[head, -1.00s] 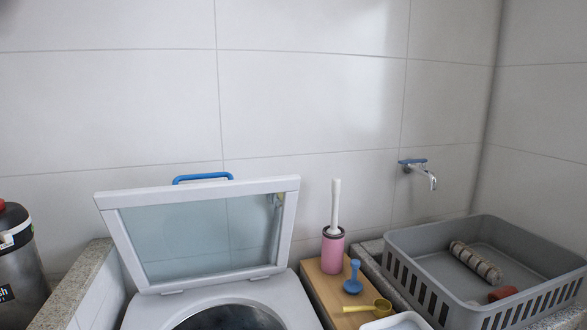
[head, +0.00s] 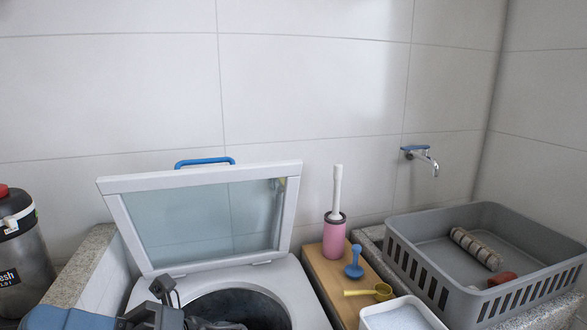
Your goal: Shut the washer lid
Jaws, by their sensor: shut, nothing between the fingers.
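The washer lid (head: 108,185) stands open, leaning back toward the tiled wall. It has a white frame, a glass pane and a blue handle (head: 205,162) on its top edge. The white washer (head: 285,285) is below it, with its round dark drum opening (head: 235,298) uncovered. My gripper (head: 222,325) shows at the bottom edge, low in front of the drum opening and apart from the lid. It is shut and empty. Its tips are dark and partly cut off by the frame.
A wooden shelf (head: 323,282) right of the washer holds a pink brush holder (head: 334,238), a blue plunger-like item (head: 354,265), a yellow scoop (head: 368,293) and a white tub (head: 400,318). A grey basket (head: 440,287) is further right. A metal canister (head: 22,265) stands left.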

